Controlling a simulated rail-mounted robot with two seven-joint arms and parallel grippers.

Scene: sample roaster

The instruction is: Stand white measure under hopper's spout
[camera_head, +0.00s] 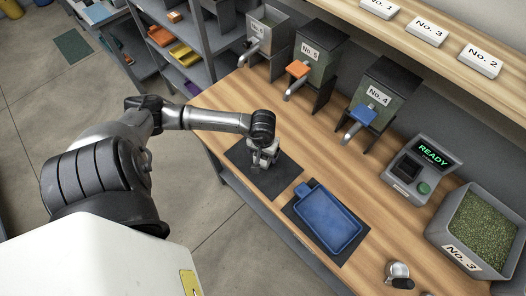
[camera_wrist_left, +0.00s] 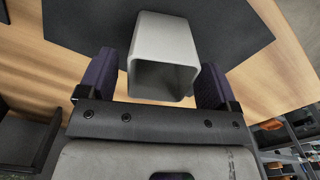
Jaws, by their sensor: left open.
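The white measure (camera_wrist_left: 160,75) is a square, open-ended cup between the two fingers of my left gripper (camera_wrist_left: 156,78) in the left wrist view. The fingers are open, one on each side of it; I cannot tell whether they touch it. In the head view my left gripper (camera_head: 264,158) is low over a dark mat (camera_head: 243,157) on the bench and largely hides the measure. Three hoppers stand along the back: No. 6 (camera_head: 268,24), No. 5 (camera_head: 322,57) and No. 4 (camera_head: 385,95), each with a spout at its front. My right gripper is not in view.
A blue tray (camera_head: 328,222) lies on a second mat to the right. A READY display unit (camera_head: 424,165), a bin of green beans (camera_head: 480,228) and a metal scoop (camera_head: 398,270) are farther right. Bare wood (camera_head: 300,125) lies between the mats and hoppers.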

